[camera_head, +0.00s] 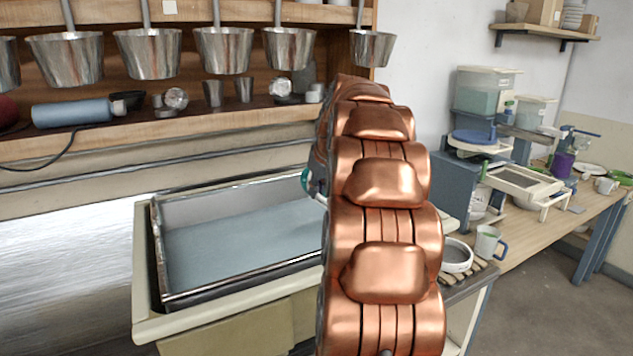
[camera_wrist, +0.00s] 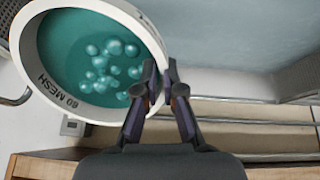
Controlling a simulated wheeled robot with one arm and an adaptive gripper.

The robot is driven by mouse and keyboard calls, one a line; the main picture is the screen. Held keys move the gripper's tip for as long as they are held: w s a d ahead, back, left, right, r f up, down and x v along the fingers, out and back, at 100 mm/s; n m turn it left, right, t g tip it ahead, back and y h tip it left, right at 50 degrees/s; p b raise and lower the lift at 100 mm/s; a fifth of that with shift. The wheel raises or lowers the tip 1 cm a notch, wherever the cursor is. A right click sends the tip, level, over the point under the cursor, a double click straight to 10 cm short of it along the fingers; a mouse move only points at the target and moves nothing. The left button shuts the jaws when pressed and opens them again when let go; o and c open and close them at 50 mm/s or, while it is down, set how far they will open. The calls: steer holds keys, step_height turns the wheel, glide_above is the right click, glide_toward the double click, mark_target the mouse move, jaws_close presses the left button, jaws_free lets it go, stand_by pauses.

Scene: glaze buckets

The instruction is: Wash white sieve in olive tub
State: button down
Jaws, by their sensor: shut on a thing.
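In the wrist view my gripper (camera_wrist: 162,78) is shut on the rim of a white sieve (camera_wrist: 152,32) marked "60 MESH". Its inside is teal, with several pale bubbles or blobs. In the head view my copper arm hides the gripper and nearly all of the sieve; a small teal and white bit (camera_head: 306,181) shows at the arm's left edge. A large rectangular tub (camera_head: 160,303) with a dark inner edge, cream rim and olive-khaki front holds pale blue-grey liquid. The sieve is over or near its back right part; whether it touches the liquid is hidden.
Metal buckets (camera_head: 150,52) hang from the shelf behind the tub. A blue bottle (camera_head: 72,113) lies on the shelf below. At right, a bench (camera_head: 540,225) carries a mug (camera_head: 488,243) and containers. A white round dish or sieve (camera_head: 457,251) sits on slats beside my arm.

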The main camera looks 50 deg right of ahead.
steer(key=shift+f+b, duration=1.4)
steer(key=shift+f, duration=6.5)
steer(key=shift+w+a+b, duration=0.35)
steer(key=shift+w+a, duration=0.15)
steer(key=shift+a, duration=0.9)
steer(key=shift+w+a+b, duration=0.35)
steer(key=shift+w+a, duration=0.15)
steer(key=shift+a, duration=0.95)
steer(key=shift+w+a+b, duration=0.35)
steer(key=shift+w+a, duration=0.15)
steer(key=shift+a, duration=0.9)
steer(key=shift+s+d+b, duration=0.4)
steer(key=shift+s+d, duration=0.1)
steer(key=shift+d, duration=0.95)
steer(key=shift+s+d+b, duration=0.45)
steer(key=shift+s+d, duration=0.05)
steer(key=shift+d, duration=0.9)
steer(key=shift+s+d+b, duration=0.4)
steer(key=shift+s+d, duration=0.1)
steer(key=shift+d, duration=0.95)
steer(key=shift+a, duration=0.1)
steer(key=shift+w+a+b, duration=0.3)
steer(key=shift+w+a, duration=0.2)
steer(key=shift+a, duration=0.9)
steer(key=shift+w+a+b, duration=0.3)
steer(key=shift+w+a, duration=0.2)
steer(key=shift+a, duration=0.9)
steer(key=shift+w+a+b, duration=0.3)
steer(key=shift+w+a, duration=0.2)
steer(key=shift+a, duration=0.9)
